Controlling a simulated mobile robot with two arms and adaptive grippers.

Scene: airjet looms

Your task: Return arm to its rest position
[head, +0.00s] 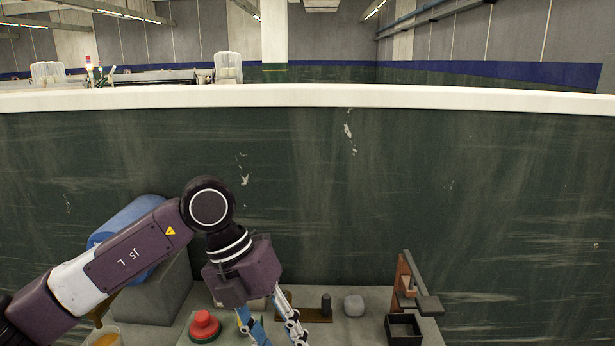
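My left arm (127,252) reaches in from the left, bends at a black round joint and points down. My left gripper (280,334) hangs at the bottom of the head view over a grey bench top. Its two fingers stand apart, with nothing visible between them. The very tips are at or below the picture's edge. My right arm and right gripper are not in view.
The bench (345,331) holds a red button (205,325) on a green base, a grey rounded block (354,305), a black open box (403,328) and an orange-brown stand (405,280). A blue cylinder (130,217) lies behind my arm on a grey block (160,290). A dark green wall (480,200) rises behind.

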